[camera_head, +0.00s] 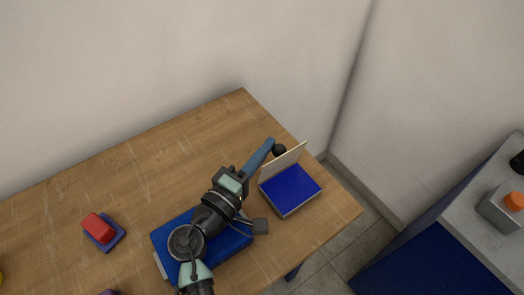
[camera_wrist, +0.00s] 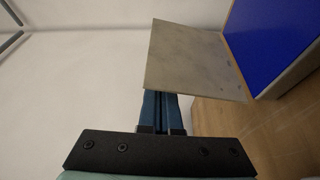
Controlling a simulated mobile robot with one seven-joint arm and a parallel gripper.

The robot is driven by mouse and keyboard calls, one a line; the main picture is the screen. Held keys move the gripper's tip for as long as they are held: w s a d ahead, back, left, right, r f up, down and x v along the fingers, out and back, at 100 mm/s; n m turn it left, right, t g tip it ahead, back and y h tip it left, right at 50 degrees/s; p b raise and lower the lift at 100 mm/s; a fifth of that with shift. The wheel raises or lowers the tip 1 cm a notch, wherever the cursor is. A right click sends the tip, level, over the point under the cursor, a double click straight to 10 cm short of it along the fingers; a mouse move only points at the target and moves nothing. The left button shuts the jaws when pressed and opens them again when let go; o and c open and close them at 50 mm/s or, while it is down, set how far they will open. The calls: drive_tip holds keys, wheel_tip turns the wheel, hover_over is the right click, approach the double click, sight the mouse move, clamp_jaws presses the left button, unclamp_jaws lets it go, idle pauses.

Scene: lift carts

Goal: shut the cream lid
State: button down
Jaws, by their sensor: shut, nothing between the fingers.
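The cream lid (camera_head: 288,160) stands up, open, along the back left edge of a box with a blue inside (camera_head: 290,190), near the table's right end. In the wrist view the lid (camera_wrist: 190,60) shows as a pale plate beside the blue box (camera_wrist: 265,40). My gripper (camera_head: 268,146) is shut and empty, its blue fingers reaching to the outer side of the lid. In the wrist view the fingertips (camera_wrist: 162,97) meet the lid's lower edge and are partly hidden by it; I cannot tell whether they touch.
A larger blue box (camera_head: 160,240) lies beneath my arm, partly hidden. Walls stand behind. A grey-topped blue cart (camera_head: 470,225) stands at the right, across a floor gap.

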sight(293, 152)
drive_tip(key=shift+s+d+b, duration=0.6)
drive_tip(key=shift+s, duration=0.25)
drive_tip(key=shift+s+d+f+b, duration=0.2)
drive_tip(key=shift+s+d+b, duration=0.25)
drive_tip(key=shift+s, duration=0.2)
drive_tip(key=shift+s+d+f+b, duration=0.15)
drive_tip(key=shift+s+d+b, duration=0.15)
drive_tip(key=shift+s+d, duration=0.25)
drive_tip(key=shift+s, duration=0.1)
